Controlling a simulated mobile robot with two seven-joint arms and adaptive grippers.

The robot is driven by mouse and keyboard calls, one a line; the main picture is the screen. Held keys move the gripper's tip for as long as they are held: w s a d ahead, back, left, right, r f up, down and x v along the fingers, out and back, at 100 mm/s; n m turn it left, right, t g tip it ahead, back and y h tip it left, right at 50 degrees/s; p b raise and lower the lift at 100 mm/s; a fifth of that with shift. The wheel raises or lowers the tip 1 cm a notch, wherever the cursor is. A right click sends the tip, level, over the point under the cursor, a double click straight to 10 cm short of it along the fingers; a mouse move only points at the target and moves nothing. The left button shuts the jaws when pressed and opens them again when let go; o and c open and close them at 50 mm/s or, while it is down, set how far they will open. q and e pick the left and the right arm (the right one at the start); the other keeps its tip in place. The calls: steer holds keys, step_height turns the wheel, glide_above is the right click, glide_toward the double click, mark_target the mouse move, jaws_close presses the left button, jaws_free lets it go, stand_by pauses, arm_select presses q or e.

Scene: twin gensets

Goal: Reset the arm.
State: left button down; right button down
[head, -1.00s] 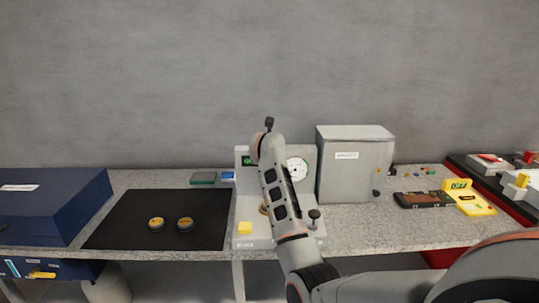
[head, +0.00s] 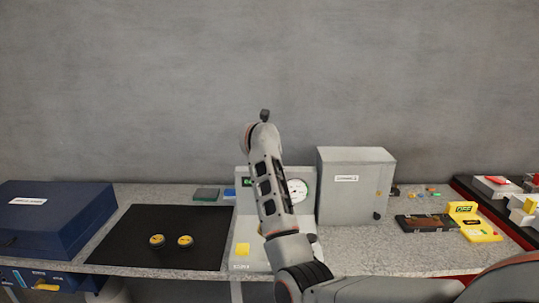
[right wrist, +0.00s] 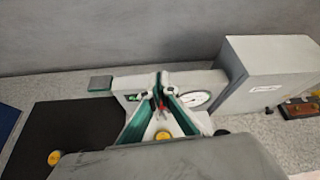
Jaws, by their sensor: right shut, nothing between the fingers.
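My right arm (head: 268,185) comes in from the lower right in the head view. It rises in front of the grey tester with the round white gauge (head: 297,190). Its gripper is hidden behind the arm there. In the right wrist view my right gripper (right wrist: 161,92) is shut and empty, its green-edged fingers close together. It covers part of the tester, whose gauge (right wrist: 196,99) shows just right of the fingers. I cannot tell how far the fingers are from the tester. My left gripper is not in view.
A grey cabinet (head: 354,190) stands right of the arm. A black mat (head: 185,218) with two yellow-topped round parts (head: 171,241) lies left. A blue case (head: 60,225) is at the far left, and a yellow OFF device (head: 475,228) lies right.

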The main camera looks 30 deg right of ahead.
steer(key=s+d+f+n+t+h, duration=0.2)
steer(key=s+d+f+n+h, duration=0.35)
steer(key=s+n+h, duration=0.35)
steer(key=s+a+f+n+t+y, duration=0.3)
steer(key=s+a+f+n+y, duration=0.45)
steer(key=a+f+n, duration=0.45)
steer(key=s+a+f+n+t+y, duration=0.3)
steer(key=s+a+f+n+y, duration=0.55)
steer(key=n, duration=0.65)
steer(key=s+a+f+n+g+y, duration=0.1)
steer(key=s+a+f+n+g, duration=0.3)
steer(key=s+f, duration=0.6)
steer(key=s+a+f+n+g+y, duration=0.1)
steer(key=s+a+f+n+g, duration=0.2)
steer(key=s+f, duration=0.7)
steer(key=shift+s+a+f+n+g, duration=0.15)
steer(key=shift+a+f+n+g, duration=0.25)
steer(key=shift+a+f+n, duration=0.45)
steer(key=shift+d+r, duration=0.2)
steer(key=shift+r, duration=0.05)
